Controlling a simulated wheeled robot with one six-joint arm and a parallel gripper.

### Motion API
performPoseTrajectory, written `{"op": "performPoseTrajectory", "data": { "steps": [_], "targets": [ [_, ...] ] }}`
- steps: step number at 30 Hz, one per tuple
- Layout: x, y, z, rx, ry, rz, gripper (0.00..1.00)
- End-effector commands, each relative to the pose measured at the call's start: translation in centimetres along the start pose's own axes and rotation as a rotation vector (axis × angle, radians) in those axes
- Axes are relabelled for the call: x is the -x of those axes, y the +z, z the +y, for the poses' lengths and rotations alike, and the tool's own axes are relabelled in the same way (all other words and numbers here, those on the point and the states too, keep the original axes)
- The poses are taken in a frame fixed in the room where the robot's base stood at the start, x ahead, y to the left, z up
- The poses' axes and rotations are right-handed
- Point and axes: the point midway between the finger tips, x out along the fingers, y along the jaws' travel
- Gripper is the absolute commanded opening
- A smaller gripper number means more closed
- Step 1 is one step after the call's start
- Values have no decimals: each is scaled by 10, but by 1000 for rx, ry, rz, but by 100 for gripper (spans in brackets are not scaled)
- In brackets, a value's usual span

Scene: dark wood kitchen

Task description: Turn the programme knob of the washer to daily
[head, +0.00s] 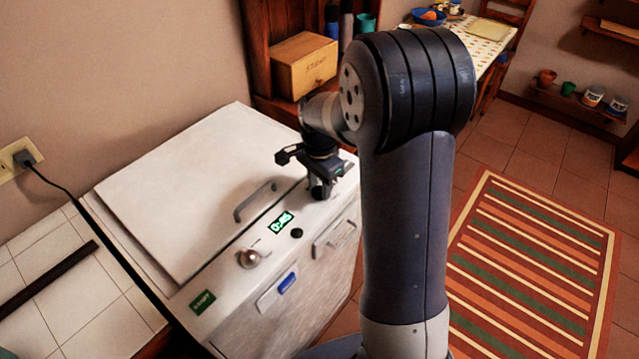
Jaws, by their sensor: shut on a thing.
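The white washer (170,190) stands at the left with its control panel along the front top edge. My gripper (320,192) points down at the right end of the panel. It is shut on a knob there, which I take to be the programme knob; the fingers hide it, and its pointer and the daily mark cannot be read. A second, silver knob (248,258) sits uncovered further left on the panel. A green lit display (281,221) between them reads about 0:45.
A black button (296,233) sits beside the display. A grey handle (255,201) rises from the lid close to my gripper. A wooden box (303,65) stands on the shelf behind. A striped rug (535,270) lies on clear floor at the right.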

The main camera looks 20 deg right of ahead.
Motion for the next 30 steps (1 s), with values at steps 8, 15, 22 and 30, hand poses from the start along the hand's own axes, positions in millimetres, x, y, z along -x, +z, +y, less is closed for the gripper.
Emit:
{"op": "performPoseTrajectory", "data": {
  "steps": [8, 15, 22, 30],
  "targets": [
    [1, 0, 0, 1, -2, 1, 42],
    [0, 0, 0, 1, -1, 0, 56],
    [4, 0, 0, 1, -2, 1, 56],
    [49, 0, -1, 1, -7, 3, 56]
  ]
}}
